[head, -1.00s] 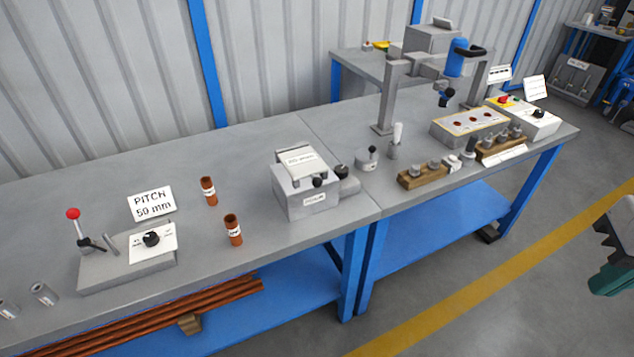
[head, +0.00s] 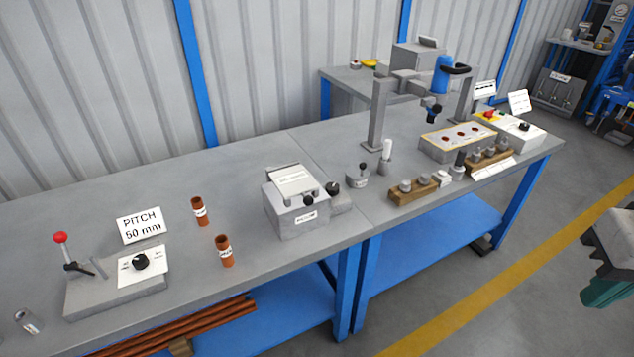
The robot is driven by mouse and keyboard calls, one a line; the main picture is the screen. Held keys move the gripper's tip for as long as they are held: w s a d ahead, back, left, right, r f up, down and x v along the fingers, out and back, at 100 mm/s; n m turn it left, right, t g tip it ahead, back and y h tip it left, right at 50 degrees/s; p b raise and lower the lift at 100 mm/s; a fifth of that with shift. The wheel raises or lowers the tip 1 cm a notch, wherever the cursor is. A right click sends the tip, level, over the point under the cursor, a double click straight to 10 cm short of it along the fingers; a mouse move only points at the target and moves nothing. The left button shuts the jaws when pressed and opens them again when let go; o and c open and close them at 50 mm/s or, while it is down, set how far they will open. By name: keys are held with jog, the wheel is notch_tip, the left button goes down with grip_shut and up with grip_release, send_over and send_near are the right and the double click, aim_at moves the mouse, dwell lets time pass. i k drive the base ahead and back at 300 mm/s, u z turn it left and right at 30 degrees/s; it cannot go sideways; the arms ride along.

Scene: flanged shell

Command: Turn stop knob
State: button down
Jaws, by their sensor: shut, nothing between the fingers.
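A black knob (head: 141,261) sits on a white marked plate (head: 143,272) on a grey base (head: 100,298) at the left of the bench. It looks like the stop knob, but its markings are too small to read. A lever with a red ball (head: 60,237) stands on the same base, left of the knob. A sign reading "PITCH 50 mm" (head: 142,226) stands behind it. Other black knobs show on the grey box (head: 297,208) and on the white control box (head: 516,130). My gripper is not in view.
Two brown tubes (head: 200,212) (head: 224,252) stand right of the base. A grey cylinder (head: 28,322) lies at the bench's left front. A grey frame with a blue tool (head: 445,75) and wooden blocks (head: 413,190) are farther right. A grey and green object (head: 608,262) is at the right edge.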

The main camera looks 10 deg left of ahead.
aim_at(332, 189)
jog(key=k, duration=0.6)
jog(key=u, duration=0.35)
jog(key=i, duration=1.3)
jog(key=u, duration=0.3)
